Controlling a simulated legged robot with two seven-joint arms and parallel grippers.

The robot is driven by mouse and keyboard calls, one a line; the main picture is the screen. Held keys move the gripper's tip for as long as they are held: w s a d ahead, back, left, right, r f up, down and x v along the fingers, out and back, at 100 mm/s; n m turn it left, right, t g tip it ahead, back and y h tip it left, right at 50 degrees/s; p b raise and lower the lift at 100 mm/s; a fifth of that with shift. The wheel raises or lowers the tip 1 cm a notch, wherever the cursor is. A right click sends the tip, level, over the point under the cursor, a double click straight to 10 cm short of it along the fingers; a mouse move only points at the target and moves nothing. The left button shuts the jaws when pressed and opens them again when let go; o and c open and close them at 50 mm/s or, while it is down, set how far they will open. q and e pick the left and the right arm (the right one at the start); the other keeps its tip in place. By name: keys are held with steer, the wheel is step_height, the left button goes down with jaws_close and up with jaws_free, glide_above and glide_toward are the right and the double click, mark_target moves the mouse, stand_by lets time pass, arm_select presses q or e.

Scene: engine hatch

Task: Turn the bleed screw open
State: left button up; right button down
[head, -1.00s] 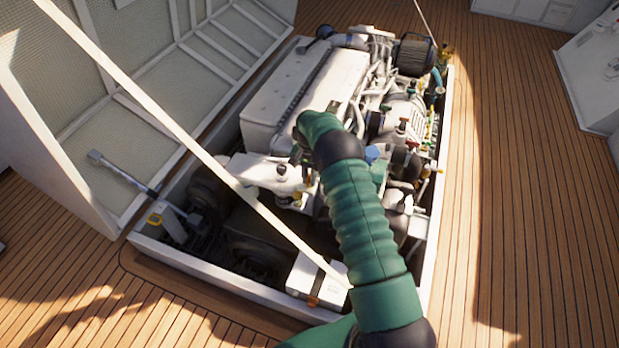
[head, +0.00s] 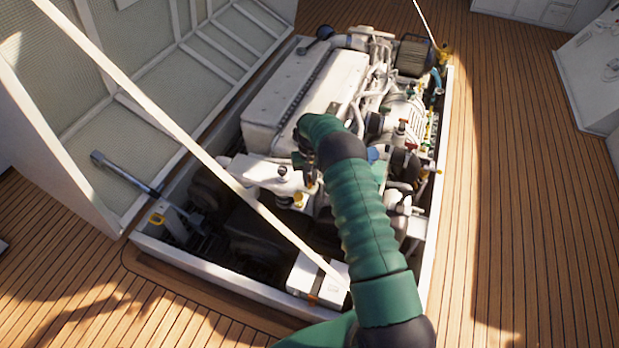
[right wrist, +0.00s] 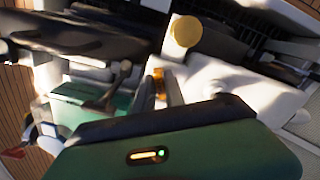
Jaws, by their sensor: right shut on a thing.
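My right arm reaches down over the engine, and its gripper (head: 308,180) is small and partly hidden behind the green arm in the head view. In the right wrist view the gripper (right wrist: 160,92) is shut on a small brass-orange fitting (right wrist: 158,82), which looks like the bleed screw. The fingers cover much of it, so its turn angle cannot be told. A round gold cap (right wrist: 186,30) stands beside it on a white housing. The white engine (head: 310,95) sits in the open hatch. My left gripper is not in view.
The raised hatch lid (head: 150,75) stands at the left, with a pale strut (head: 185,145) crossing in front. A white hatch rim (head: 440,190) surrounds the engine. Hoses, a black filter (head: 415,55) and coloured fittings crowd its right side. The wooden deck (head: 530,200) at right is clear.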

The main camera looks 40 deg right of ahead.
mark_target(310, 178)
steer(key=n, duration=0.6)
steer(key=shift+w+p, duration=0.1)
steer(key=shift+p, duration=0.25)
steer(key=n, duration=0.6)
steer(key=shift+d, duration=0.1)
steer(key=c, duration=1.4)
jaws_free()
step_height(310, 178, up, 17)
steer(key=p, duration=0.4)
steer(key=shift+f, duration=0.15)
